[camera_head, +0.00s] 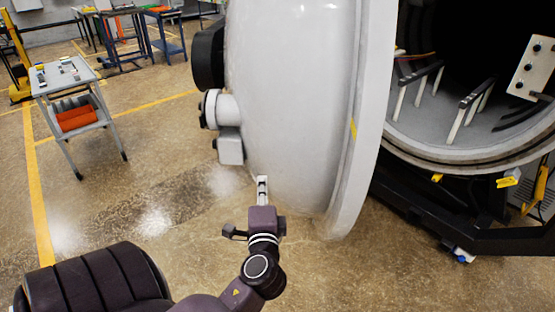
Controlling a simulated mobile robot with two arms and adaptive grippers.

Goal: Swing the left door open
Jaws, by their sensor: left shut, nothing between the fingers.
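The left door (292,95) is a large white domed furnace door with a thick rim (366,120). It stands swung away from the round furnace opening, with a gap between its rim and the chamber (440,140) on the right. My left gripper (262,182) is at the lower edge of the door's outer face, fingers shut and pointing up toward it. Whether the fingertips touch the door I cannot tell. My right gripper is not in view.
Black and white fittings (222,108) stick out from the door's left side. A grey cart (68,78) with orange items stands at the left. Worktables (125,30) stand at the back. The dark furnace base (480,235) is at the lower right. The floor left of the door is clear.

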